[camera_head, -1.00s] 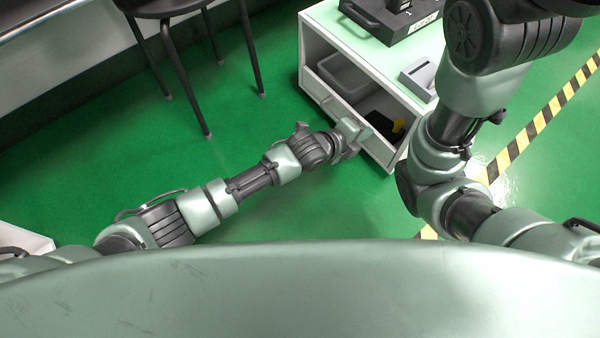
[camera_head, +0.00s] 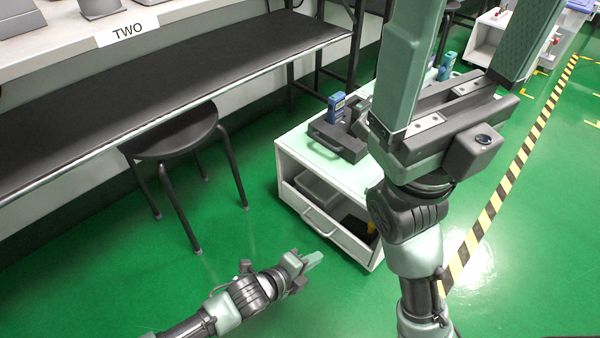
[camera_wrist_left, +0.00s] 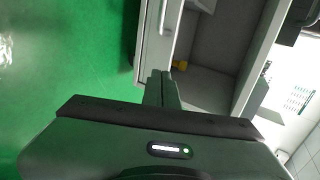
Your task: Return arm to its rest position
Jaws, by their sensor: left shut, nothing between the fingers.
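My left arm reaches in from the lower left in the head view. Its gripper (camera_head: 311,261) is shut and empty, low in front of the white cabinet (camera_head: 355,183). In the left wrist view the closed fingers (camera_wrist_left: 162,90) point at the cabinet's open drawer, with nothing between them. My right arm stands upright at the right of the head view. Its gripper (camera_head: 468,45) points up with two green fingers wide apart and nothing seen between them; the fingertips run out of the picture.
The cabinet's drawer (camera_head: 325,224) is pulled out. A dark case (camera_head: 338,140) with a blue tester (camera_head: 336,106) stands on top, partly hidden by my right arm. A black stool (camera_head: 172,135) and long bench (camera_head: 150,85) are at the left. Green floor is clear in front.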

